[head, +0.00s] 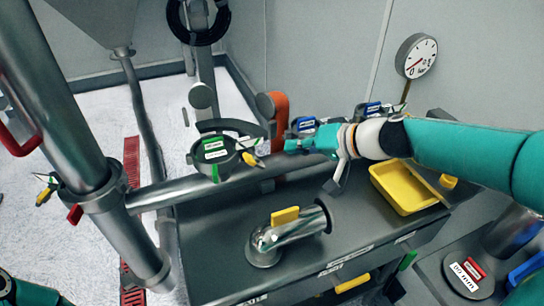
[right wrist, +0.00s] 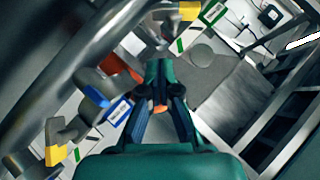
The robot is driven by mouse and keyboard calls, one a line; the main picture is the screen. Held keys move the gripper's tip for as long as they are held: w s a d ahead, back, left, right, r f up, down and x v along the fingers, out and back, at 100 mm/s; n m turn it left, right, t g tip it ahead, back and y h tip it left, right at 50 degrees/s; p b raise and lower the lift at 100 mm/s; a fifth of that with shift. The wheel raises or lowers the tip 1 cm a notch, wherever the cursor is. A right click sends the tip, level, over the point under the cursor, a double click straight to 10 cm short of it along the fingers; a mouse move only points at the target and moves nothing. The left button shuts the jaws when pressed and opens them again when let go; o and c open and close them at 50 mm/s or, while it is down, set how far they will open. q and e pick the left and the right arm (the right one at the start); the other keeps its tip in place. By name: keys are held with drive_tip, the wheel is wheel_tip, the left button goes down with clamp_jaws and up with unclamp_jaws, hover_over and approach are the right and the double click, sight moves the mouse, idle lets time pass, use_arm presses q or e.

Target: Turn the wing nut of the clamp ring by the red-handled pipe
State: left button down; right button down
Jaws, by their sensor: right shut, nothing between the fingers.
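A thick grey pipe (head: 48,85) with a red handle (head: 18,135) stands at the left of the head view. A clamp ring (head: 103,195) sits around its joint with a horizontal pipe. A small yellow-and-green piece (head: 45,190), seemingly its wing nut, sticks out on the left side. My right gripper (head: 290,146) is far to the right of it, above the bench, shut and empty. Its closed fingers show in the right wrist view (right wrist: 160,106). Only a teal part of my left arm shows at the lower left; its gripper is out of view.
A round lidded port (head: 215,155) with a yellow-tipped piece stands left of my right gripper, beside an orange handle (head: 275,112). A bent steel pipe (head: 290,235) with a yellow tab and a yellow tray (head: 405,190) are on the bench. A gauge (head: 416,56) is behind.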

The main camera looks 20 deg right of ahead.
sight(261, 161)
drive_tip(key=shift+w+a+f, duration=0.35)
drive_tip(key=shift+a+f, duration=0.4)
drive_tip(key=shift+a, duration=0.05)
drive_tip(key=shift+w+a+f, duration=0.4)
drive_tip(key=shift+a+f, duration=0.35)
drive_tip(key=shift+a, duration=0.05)
drive_tip(key=shift+w+a+f, duration=0.35)
drive_tip(key=shift+a+f, duration=0.4)
drive_tip(key=shift+a, duration=0.05)
